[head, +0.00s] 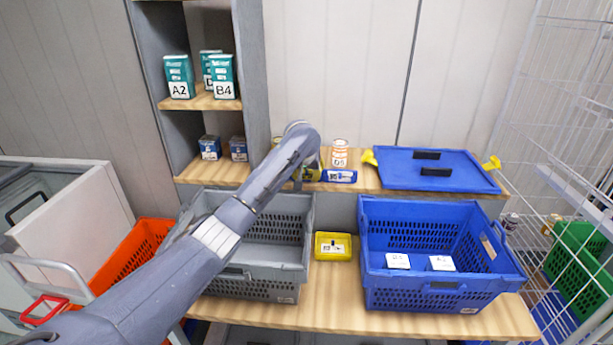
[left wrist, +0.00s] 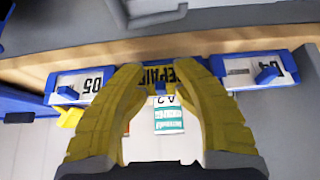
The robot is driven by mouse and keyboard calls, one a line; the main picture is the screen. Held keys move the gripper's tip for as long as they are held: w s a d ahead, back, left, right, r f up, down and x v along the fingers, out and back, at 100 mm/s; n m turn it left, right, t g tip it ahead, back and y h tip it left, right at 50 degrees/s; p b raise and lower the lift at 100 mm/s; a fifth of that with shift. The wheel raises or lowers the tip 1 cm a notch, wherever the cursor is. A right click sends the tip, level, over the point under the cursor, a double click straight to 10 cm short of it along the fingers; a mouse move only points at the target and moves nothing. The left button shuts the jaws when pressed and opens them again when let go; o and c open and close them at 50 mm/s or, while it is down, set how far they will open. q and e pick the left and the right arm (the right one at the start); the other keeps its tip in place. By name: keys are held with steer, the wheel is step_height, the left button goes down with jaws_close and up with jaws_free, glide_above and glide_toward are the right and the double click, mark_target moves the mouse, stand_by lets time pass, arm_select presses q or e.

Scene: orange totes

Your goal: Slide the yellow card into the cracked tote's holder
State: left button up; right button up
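A yellow card (left wrist: 160,74) with dark lettering that reads like "REPAIR" lies between and just beyond my left fingertips in the left wrist view. It sits on a blue strip, between two white labels. My left gripper (left wrist: 160,72) has its two yellow fingers apart, and I see no firm contact with the card. In the head view my left gripper (head: 309,174) is at the back ledge, partly hidden by my own arm. A grey tote (head: 303,240), a blue tote (head: 380,285) and an orange tote (head: 135,252) are in view. I cannot tell which is cracked. My right gripper is not in view.
A yellow box (head: 333,245) with a white label stands between the grey and blue totes. A blue lid (head: 460,172) and an orange-and-white can (head: 340,153) are on the ledge. Shelves with several boxes rise at the left, and a wire rack (head: 565,130) stands at the right.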

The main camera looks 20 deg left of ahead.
arm_select(q)
steer(key=shift+s+a+f, duration=0.1)
steer(key=shift+f, duration=0.2)
steer(key=shift+r, duration=0.6)
jaws_close()
steer(key=shift+r, duration=1.1)
steer(key=shift+s+r, duration=0.1)
steer(key=shift+r, duration=1.25)
steer(key=shift+o, duration=0.8)
jaws_free()
